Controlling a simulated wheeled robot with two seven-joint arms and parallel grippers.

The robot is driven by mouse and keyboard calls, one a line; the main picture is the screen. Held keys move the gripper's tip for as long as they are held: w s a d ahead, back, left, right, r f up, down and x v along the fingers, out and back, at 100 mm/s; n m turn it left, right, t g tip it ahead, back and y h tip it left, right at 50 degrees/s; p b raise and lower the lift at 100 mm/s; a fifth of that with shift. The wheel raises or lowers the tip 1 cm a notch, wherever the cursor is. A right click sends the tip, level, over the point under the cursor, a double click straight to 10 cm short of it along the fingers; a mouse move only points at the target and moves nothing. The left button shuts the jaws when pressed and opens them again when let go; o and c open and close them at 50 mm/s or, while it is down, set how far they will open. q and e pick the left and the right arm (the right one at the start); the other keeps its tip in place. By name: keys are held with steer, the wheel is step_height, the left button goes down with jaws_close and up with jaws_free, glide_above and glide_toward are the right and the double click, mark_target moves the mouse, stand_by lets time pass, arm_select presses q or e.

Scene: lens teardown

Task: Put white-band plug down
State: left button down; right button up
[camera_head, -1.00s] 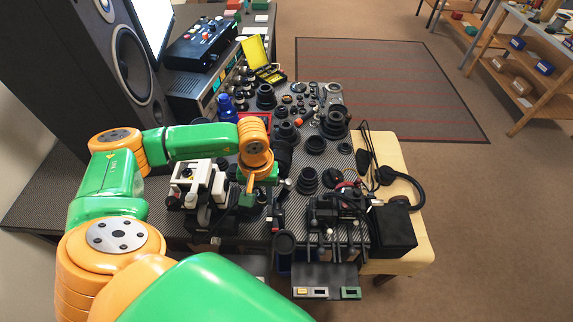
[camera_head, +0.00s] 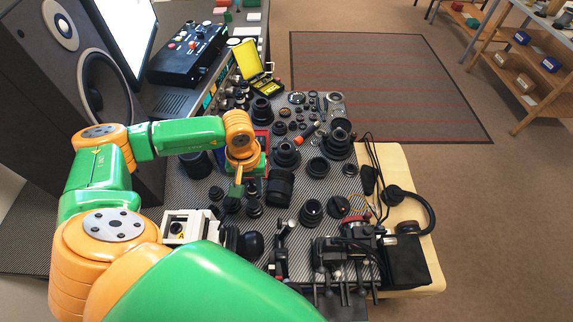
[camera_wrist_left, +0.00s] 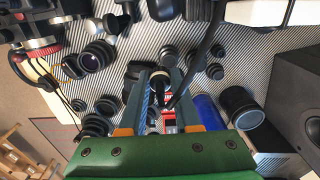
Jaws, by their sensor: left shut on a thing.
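My left gripper (camera_head: 238,186) hangs over the left part of the patterned bench top, with its arm coming in from the left. In the left wrist view its two blue-grey fingers (camera_wrist_left: 160,92) are shut on a small black round piece, the plug (camera_wrist_left: 159,80). Its white band cannot be made out. In the head view the plug is hidden or too small to tell from the small black parts below the gripper. Whether it touches the bench top cannot be told. My right gripper is not in view.
Small black parts (camera_head: 254,206) stand close by the gripper. A white device (camera_head: 190,228) is at front left, a clamp rig (camera_head: 345,255) at front right. A yellow open case (camera_head: 249,62) lies farther back.

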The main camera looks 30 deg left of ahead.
arm_select(q)
steer(key=b, duration=0.8)
glide_above(260, 225)
step_height(260, 225, down, 10)
steer(key=r, duration=0.1)
step_height(260, 225, down, 10)
steer(key=shift+w+f, duration=0.1)
steer(key=shift+f, duration=0.45)
steer(key=c, duration=0.6)
jaws_free()
steer(key=shift+r, duration=0.2)
